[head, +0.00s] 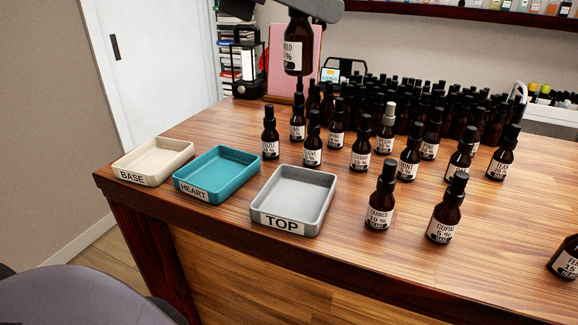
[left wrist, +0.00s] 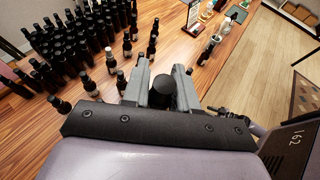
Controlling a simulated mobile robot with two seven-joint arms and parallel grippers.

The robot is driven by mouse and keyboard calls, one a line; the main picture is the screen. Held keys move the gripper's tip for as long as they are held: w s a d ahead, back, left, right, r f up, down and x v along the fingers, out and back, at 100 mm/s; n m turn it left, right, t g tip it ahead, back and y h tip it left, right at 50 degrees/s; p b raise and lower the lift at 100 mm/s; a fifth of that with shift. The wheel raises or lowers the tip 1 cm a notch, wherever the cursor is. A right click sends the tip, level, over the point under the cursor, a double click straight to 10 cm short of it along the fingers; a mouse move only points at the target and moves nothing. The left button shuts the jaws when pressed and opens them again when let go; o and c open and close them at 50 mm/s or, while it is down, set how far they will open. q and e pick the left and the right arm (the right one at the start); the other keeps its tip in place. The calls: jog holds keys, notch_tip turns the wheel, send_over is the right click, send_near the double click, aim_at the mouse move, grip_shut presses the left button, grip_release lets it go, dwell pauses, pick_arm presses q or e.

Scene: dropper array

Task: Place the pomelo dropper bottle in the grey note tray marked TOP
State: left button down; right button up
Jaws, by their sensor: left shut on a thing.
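The brown pomelo dropper bottle (head: 297,52), its label partly cut to "ELO", hangs upright in the air at the top of the head view. My left gripper (head: 306,10) is shut on its top. In the left wrist view, the bottle's black cap (left wrist: 162,93) sits between the two grey fingers of my left gripper (left wrist: 161,82). The grey tray marked TOP (head: 283,223) stands empty near the table's front edge, lower in the picture than the held bottle. My right gripper is not in view.
A teal HEART tray (head: 190,193) and a cream BASE tray (head: 130,176) stand empty left of the TOP tray. Quince (head: 380,210) and copaiba-like (head: 443,222) bottles stand close to its right. Several more bottles stand behind, with a dense dark array (head: 400,100) at the back.

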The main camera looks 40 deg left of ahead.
pick_arm(q)
jog(key=shift+f+b, duration=1.1)
jog(key=shift+f, duration=8.9)
jog(key=shift+f, duration=0.15)
jog(key=c, duration=1.3)
grip_release()
jog(key=o, duration=0.4)
